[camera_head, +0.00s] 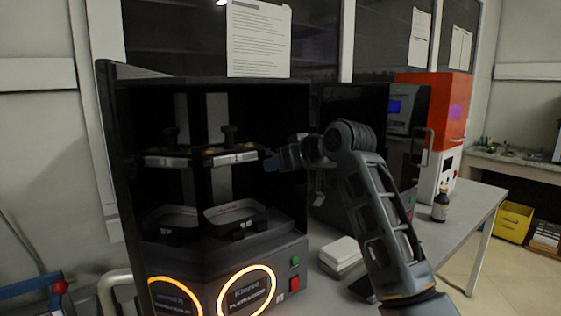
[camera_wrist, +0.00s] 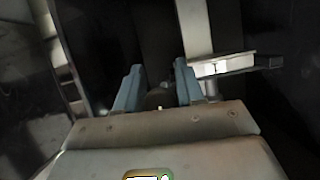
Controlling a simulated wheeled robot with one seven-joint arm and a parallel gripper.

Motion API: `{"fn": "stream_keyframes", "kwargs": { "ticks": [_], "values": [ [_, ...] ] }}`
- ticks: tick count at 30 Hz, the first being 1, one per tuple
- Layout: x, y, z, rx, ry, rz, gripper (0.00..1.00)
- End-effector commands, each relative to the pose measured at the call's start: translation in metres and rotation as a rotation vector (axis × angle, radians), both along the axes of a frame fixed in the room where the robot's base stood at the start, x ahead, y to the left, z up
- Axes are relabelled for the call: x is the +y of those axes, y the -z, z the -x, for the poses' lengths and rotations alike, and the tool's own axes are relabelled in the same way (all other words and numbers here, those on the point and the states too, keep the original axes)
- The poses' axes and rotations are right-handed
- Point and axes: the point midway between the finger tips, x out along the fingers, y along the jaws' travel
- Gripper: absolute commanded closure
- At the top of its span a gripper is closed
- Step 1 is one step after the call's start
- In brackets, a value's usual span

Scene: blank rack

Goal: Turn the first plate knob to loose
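The black rack machine (camera_head: 118,110) stands open at the left in the head view. Two dark plate knobs stand upright above its upper plates, a left knob (camera_head: 170,136) and a right knob (camera_head: 229,136). Which one counts as first is not marked. My gripper (camera_head: 272,162) is at the right side of the opening, right of the right knob and apart from it. In the wrist view the two blue-grey fingers of my gripper (camera_wrist: 156,72) are spread apart. A dark rounded shape shows between them, too dark to identify.
The upper plates (camera_head: 232,158) have pale front edges; lower trays (camera_head: 235,211) sit beneath. In the wrist view a pale upright post (camera_wrist: 195,28) and a light bracket (camera_wrist: 225,65) are close to the right finger. A white box (camera_head: 341,254) and brown bottle (camera_head: 440,205) stand on the bench.

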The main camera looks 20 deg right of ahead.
Motion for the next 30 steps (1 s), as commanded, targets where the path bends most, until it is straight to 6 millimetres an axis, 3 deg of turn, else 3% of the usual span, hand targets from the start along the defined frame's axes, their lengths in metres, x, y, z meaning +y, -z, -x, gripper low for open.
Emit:
{"fn": "stream_keyframes", "kwargs": {
  "ticks": [6, 14, 30],
  "values": [
    [0.000, -0.001, 0.000, -0.004, 0.000, -0.001, 0.45],
    [-0.001, -0.005, 0.001, -0.009, 0.002, -0.001, 0.45],
    [-0.023, -0.030, 0.064, -0.007, 0.001, -0.001, 0.45]
  ]
}}
